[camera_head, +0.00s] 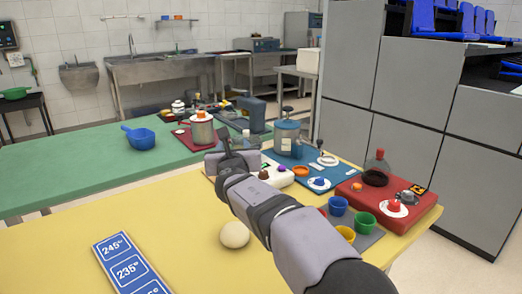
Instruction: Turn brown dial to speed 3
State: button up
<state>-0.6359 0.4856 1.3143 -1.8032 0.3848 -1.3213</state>
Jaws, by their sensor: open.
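My gripper (231,138) is at the far end of my arm, over the back part of the yellow table, and is open. It is small in this view, and nothing shows clearly between its fingers. A white panel (284,182) with small knobs lies just right of it, partly hidden by my gripper and wrist. A small dark brown dial (264,174) shows on the panel, close to the right side of my wrist. Contact between them cannot be made out. The dial's pointer and speed marks are too small to read.
A blue board (330,170) with a grey pot and a red board (412,213) stand to the right. Coloured cups (364,221) and a pale ball (234,234) flank my arm. A blue number strip (127,266) lies front left. The yellow table's left part is clear.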

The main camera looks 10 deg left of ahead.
aim_at(261, 179)
jog(key=s+a+g+p, duration=0.1)
jog(key=a+g+p, duration=0.1)
jog(key=a+p, duration=0.55)
jog(key=d+f+h+p, duration=0.1)
jog(key=f+p, duration=0.1)
jog(key=d+f+m+h+p, duration=0.1)
jog(key=d+f+p, duration=0.1)
jog(key=f, duration=0.1)
jog(key=s+d+f+m+g+h+p, duration=0.1)
jog(key=f+p, duration=0.2)
jog(key=shift+d+f+h, duration=0.15)
jog(key=shift+d+h, duration=0.2)
jog(key=shift+h, duration=0.05)
jog(key=d+m+h, duration=0.1)
jog(key=d, duration=0.1)
jog(key=d+m+h, duration=0.2)
jog(key=d, duration=0.1)
jog(key=d+r+m+h, duration=0.1)
jog(key=d+m, duration=0.1)
jog(key=d, duration=0.1)
jog(key=shift+s+r+h, duration=0.1)
jog(key=shift+s+h, duration=0.2)
jog(key=shift+s, duration=0.05)
jog(key=shift+p+x, duration=0.6)
jog(key=shift+x, duration=3.1)
jog(key=shift+a, duration=0.1)
jog(key=shift+c, duration=0.4)
jog(key=c, duration=0.9)
